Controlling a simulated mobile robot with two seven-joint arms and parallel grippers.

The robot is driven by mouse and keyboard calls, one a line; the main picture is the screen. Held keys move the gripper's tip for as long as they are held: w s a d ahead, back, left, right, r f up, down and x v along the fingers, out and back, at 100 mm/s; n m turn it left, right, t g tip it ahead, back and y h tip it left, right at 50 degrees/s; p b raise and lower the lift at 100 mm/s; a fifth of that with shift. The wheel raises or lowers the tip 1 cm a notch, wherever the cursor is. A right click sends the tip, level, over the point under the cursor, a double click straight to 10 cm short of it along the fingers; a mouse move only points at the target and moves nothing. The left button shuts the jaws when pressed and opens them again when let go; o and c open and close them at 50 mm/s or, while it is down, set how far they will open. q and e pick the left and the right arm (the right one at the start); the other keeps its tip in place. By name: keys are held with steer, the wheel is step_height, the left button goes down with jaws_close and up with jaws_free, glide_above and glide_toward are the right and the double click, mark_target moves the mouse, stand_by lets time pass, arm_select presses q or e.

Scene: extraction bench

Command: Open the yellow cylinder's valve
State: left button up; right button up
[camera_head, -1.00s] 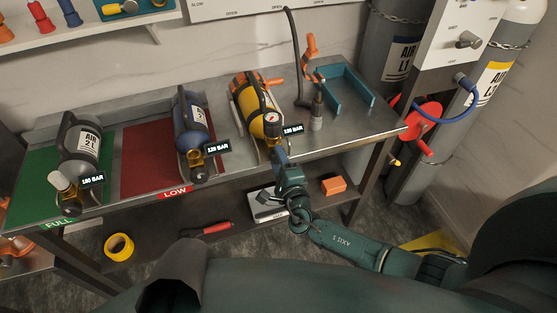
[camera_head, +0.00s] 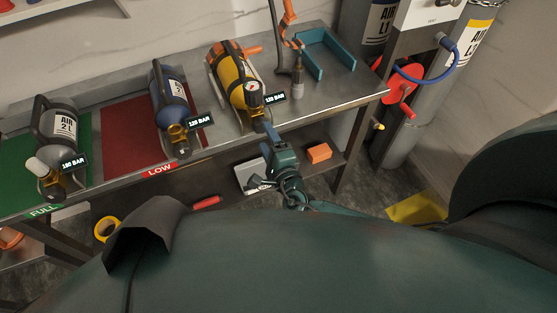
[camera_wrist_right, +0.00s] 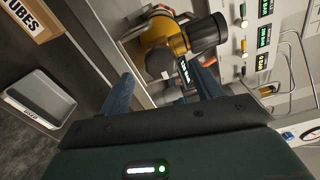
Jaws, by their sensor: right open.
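The yellow cylinder (camera_head: 229,74) lies in a cradle on the steel bench, with orange straps, a round gauge (camera_head: 252,86), and a brass valve (camera_head: 257,111) at its near end. A label beside it reads 120 or 130 BAR; the digits are blurred. My right gripper (camera_head: 269,130) is just in front of the valve end, open. In the right wrist view the yellow cylinder (camera_wrist_right: 156,44) and a grey round part (camera_wrist_right: 158,65) at its end show beyond my open, empty fingers (camera_wrist_right: 163,74). I cannot tell whether a finger touches the valve. My left gripper is out of view.
A teal holder (camera_head: 335,60) and a hose tool (camera_head: 298,75) stand right of the yellow cylinder. A lower shelf holds an orange box (camera_head: 319,153).

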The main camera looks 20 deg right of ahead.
steer(key=s, duration=0.9)
steer(key=shift+d, duration=0.15)
steer(key=s+d+r+m+g+h, duration=0.1)
steer(key=s+d+m+g+h, duration=0.3)
steer(key=m, duration=1.1)
steer(key=s+d+r+m+g+h, duration=0.1)
steer(key=s+d+m+g+h, duration=0.25)
steer(key=m, duration=1.15)
steer(key=s+a+r+m+g+y, duration=0.2)
steer(key=s+m+g+y, duration=0.65)
steer(key=m, duration=1.15)
steer(key=w+a+f+t+y, duration=0.1)
steer(key=w+a+f+t, duration=0.3)
steer(key=a+f+t, duration=0.2)
step_height(320, 180, down, 4)
steer(key=shift+r+n+t, duration=0.15)
steer(key=shift+n+t, duration=0.15)
steer(key=shift+t, duration=0.7)
